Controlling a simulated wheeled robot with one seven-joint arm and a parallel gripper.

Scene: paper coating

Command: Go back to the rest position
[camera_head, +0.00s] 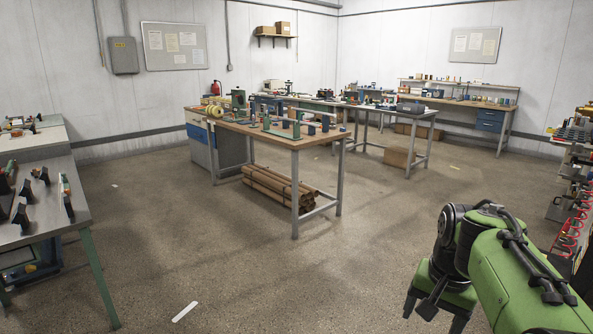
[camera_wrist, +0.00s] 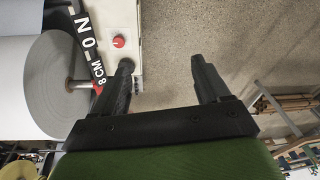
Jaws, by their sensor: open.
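My green arm reaches into the lower right of the head view and ends in my gripper (camera_head: 433,314), which points down over the floor. In the wrist view, the two black fingers of my gripper (camera_wrist: 163,64) are spread apart with only bare floor seen between them. A large grey-white roll (camera_wrist: 52,84) on a spindle is at the left of the wrist view. Next to it is a white panel (camera_wrist: 122,18) with a red knob (camera_wrist: 118,42) and a black strip lettered in white. The left finger overlaps the panel's lower end in the picture; I cannot tell the gap.
A wooden-topped bench (camera_head: 290,140) with cardboard-coloured rolls (camera_head: 270,187) beneath stands mid-room. A grey table (camera_head: 45,215) with tools is at the left, and a stocked rack (camera_head: 575,160) is at the right edge. The floor (camera_head: 200,260) in front is open.

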